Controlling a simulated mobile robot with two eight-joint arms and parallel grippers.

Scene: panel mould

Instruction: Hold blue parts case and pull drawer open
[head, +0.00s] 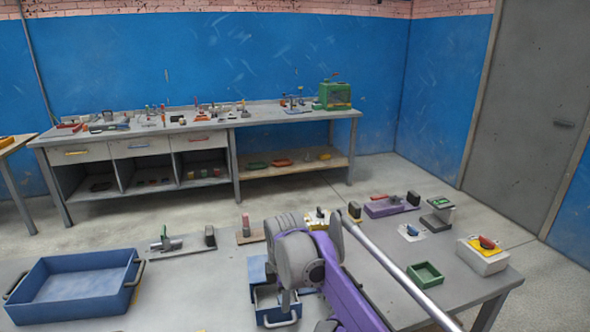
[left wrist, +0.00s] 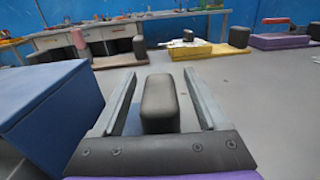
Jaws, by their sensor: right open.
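The blue parts case (head: 257,270) stands on the near bench, partly hidden behind my right arm. Its drawer (head: 272,308) faces me, with a pale handle (head: 281,322) at the front; how far it stands out is hard to tell. The blue case's side (left wrist: 50,105) fills the left of that view, beside the fingers.
A blue tray (head: 75,285) with handles lies at the left. Tool boards, a grey-and-black one (head: 180,246) and a purple one (head: 390,207), stand along the far edge.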

